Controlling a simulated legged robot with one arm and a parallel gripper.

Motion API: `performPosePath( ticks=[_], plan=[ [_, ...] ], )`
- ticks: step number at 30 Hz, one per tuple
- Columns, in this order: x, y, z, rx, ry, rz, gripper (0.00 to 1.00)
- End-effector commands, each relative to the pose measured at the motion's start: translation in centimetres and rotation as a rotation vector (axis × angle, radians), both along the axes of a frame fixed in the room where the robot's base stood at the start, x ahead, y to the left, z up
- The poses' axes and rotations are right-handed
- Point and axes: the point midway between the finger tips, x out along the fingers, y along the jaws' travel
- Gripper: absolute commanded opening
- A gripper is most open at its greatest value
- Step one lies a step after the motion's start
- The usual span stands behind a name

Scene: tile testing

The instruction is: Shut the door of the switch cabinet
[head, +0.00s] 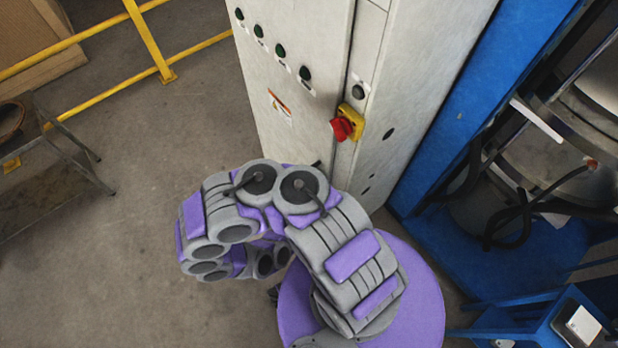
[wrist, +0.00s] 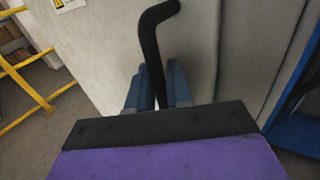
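The switch cabinet (head: 290,70) is a tall pale grey box in the upper middle of the head view. Its front carries several green and black buttons and a warning label. A dark seam runs beside a red rotary switch (head: 343,126) on a yellow plate; I cannot tell whether the door stands slightly ajar. In the wrist view a black bent door handle (wrist: 151,45) rises in front of the grey panel. My gripper (wrist: 158,85) has its bluish fingers on either side of the handle's lower part, which fills the gap between them. In the head view my folded arm hides the gripper.
A yellow railing (head: 150,40) and a metal shelf (head: 50,165) stand on the left. A blue frame (head: 480,95) with machinery and dark hoses stands close on the cabinet's right. The concrete floor (head: 165,130) left of the cabinet is clear.

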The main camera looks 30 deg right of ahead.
Motion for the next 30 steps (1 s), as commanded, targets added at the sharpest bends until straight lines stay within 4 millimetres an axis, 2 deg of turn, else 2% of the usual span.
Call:
performPosePath(
  ticks=[14, 15, 19, 26, 30],
  plan=[
    [-0.1, -0.9, 0.3, -0.002, -0.005, -0.012, 0.00],
    [-0.1, -1.0, 0.3, -0.002, -0.005, -0.012, 0.21],
    [-0.1, -1.0, 0.3, 0.001, -0.004, -0.012, 0.34],
    [-0.4, -0.6, 0.2, 0.001, -0.002, -0.012, 0.35],
    [-1.3, 0.9, 0.4, 0.001, -0.003, -0.007, 0.35]
  ],
)
